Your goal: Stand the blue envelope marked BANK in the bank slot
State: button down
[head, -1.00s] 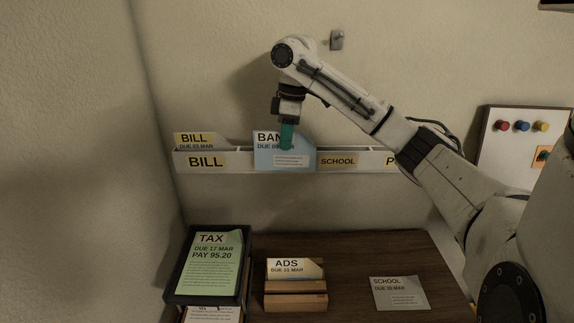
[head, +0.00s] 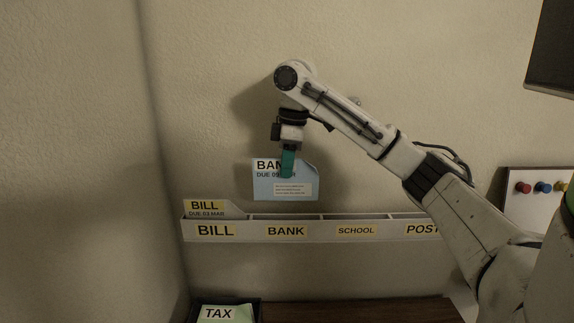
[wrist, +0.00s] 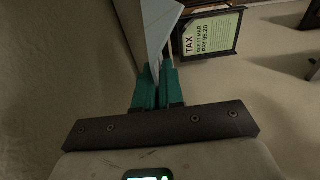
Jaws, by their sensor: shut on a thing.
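The blue envelope marked BANK (head: 264,189) hangs upright from my gripper (head: 287,164), its lower edge a little above the wall rack in the head view. My gripper's teal fingers are shut on its upper middle and cover part of the lettering. The bank slot (head: 286,231), with its yellow BANK label, is straight below the envelope in the picture and looks empty. In the wrist view the envelope (wrist: 154,22) runs away from the fingers (wrist: 157,88), seen nearly edge-on.
A BILL envelope (head: 205,207) stands in the bill slot at the left. The SCHOOL slot (head: 356,231) and POST slot (head: 422,230) are to the right. A tray with a green TAX sheet (head: 221,314) is below. A board with coloured knobs (head: 540,208) is at the right.

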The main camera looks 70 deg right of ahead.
aim_at(287, 181)
jog(key=shift+f+b, duration=0.6)
jog(key=shift+f, duration=1.5)
jog(key=shift+p, duration=1.5)
jog(key=shift+f, duration=0.1)
notch_tip(287, 181, down, 6)
jog(key=b, duration=0.2)
jog(key=shift+f, duration=0.2)
dwell(1.4)
jog(key=c, duration=1.2)
grip_release()
jog(key=shift+o, duration=0.2)
